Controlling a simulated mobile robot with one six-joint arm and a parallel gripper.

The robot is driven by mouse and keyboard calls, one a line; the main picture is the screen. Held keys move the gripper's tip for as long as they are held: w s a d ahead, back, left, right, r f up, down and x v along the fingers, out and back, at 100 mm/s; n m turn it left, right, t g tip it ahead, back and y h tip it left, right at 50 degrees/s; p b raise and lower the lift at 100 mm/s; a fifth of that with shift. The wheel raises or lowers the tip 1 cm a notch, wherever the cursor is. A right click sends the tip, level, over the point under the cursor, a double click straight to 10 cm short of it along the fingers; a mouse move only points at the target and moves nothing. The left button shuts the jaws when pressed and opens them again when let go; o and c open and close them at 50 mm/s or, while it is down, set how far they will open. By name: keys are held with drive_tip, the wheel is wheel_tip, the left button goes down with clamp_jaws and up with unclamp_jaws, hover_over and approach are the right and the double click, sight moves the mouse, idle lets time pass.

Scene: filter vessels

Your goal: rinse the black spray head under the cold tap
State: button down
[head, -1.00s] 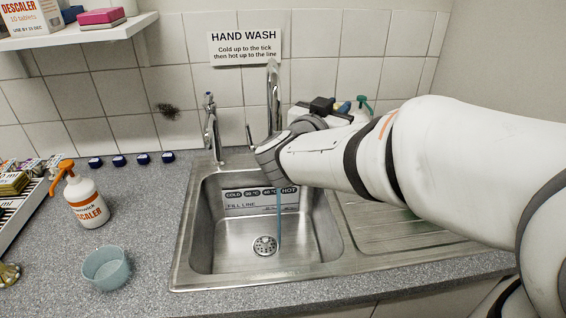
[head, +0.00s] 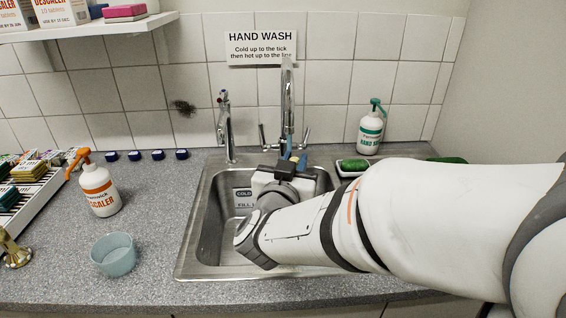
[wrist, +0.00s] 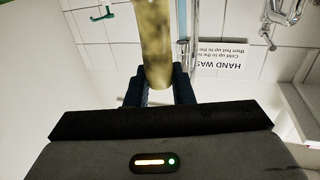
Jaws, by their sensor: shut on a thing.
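My gripper (head: 294,160) is over the sink (head: 200,222), just in front of the tall spout (head: 287,95). In the wrist view its fingers (wrist: 166,88) are shut on a murky olive-yellow cylindrical thing (wrist: 154,45). Its surface does not look black, and its far end is cut off by the frame. The head view does not show it clearly. A light-blue water strip (wrist: 182,18) shows right beside it in the wrist view; I cannot tell whether it touches. Lever handles flank the spout, the left one (head: 263,138) and the right one (head: 305,137).
A separate tap (head: 227,130) stands left of the spout. A descaler bottle (head: 98,188), a pale blue bowl (head: 113,262) and a brass piece (head: 14,252) are on the left counter. A hand soap bottle (head: 371,130) and green sponge (head: 353,164) are behind my arm.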

drive_tip(key=w+a+f+b, duration=0.1)
drive_tip(key=w+f+b, duration=0.1)
drive_tip(key=w, duration=0.9)
drive_tip(key=shift+w+a+f, duration=0.15)
drive_tip(key=shift+a, duration=0.05)
drive_tip(key=shift+d, duration=0.1)
idle(0.5)
drive_tip(key=shift+d, duration=0.55)
drive_tip(key=shift+a, duration=0.15)
drive_tip(key=shift+a, duration=0.5)
drive_tip(key=shift+d, duration=0.2)
